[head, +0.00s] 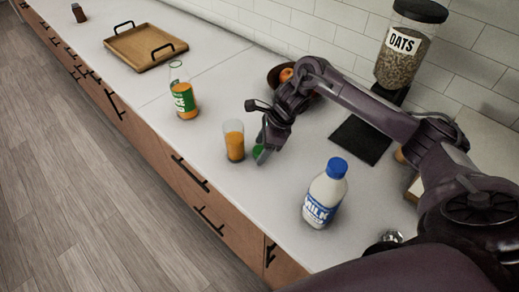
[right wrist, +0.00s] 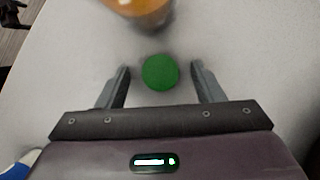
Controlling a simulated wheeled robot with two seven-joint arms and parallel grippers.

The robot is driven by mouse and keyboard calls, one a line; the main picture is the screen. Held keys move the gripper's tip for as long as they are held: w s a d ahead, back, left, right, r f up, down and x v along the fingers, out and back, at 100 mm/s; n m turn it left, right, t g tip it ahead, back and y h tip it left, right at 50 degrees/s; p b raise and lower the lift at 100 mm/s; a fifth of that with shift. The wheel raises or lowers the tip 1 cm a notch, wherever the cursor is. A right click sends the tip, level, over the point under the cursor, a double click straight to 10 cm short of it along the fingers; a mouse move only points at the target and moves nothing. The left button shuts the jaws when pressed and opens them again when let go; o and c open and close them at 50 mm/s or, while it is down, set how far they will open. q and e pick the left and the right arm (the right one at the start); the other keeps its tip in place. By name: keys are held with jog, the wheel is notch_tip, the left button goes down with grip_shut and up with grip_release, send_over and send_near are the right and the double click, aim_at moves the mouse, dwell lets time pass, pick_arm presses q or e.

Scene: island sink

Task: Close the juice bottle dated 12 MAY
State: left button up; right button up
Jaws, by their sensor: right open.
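The juice bottle (head: 183,98) stands upright on the counter at the left of the head view, with orange juice inside and a green label; its top shows no green cap. Its date is too small to read. A green cap (head: 258,151) lies on the counter, partly hidden by my right gripper (head: 262,150). In the right wrist view the cap (right wrist: 160,72) sits between the two fingertips of my right gripper (right wrist: 160,75), with gaps on both sides. That gripper is open and points down. My left gripper is not in view.
A glass of orange juice (head: 234,141) stands close beside the cap, and its base shows in the wrist view (right wrist: 142,8). A milk bottle (head: 324,194) with a blue cap stands at the front right. A wooden tray (head: 135,42), dark mat (head: 360,139) and oats dispenser (head: 407,55) are farther back.

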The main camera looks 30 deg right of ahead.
aim_at(255, 149)
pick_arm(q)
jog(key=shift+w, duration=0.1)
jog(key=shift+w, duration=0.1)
pick_arm(e)
jog(key=c, duration=1)
jog(key=shift+c, duration=0.2)
jog(key=shift+r, duration=0.4)
notch_tip(255, 149, up, 2)
jog(key=shift+w+r+b, duration=0.1)
jog(key=shift+r+b, duration=0.15)
jog(key=shift+b, duration=0.15)
pick_arm(q)
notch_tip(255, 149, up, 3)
jog(key=p, duration=0.4)
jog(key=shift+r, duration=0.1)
pick_arm(e)
notch_tip(255, 149, up, 17)
jog(key=shift+f, duration=0.15)
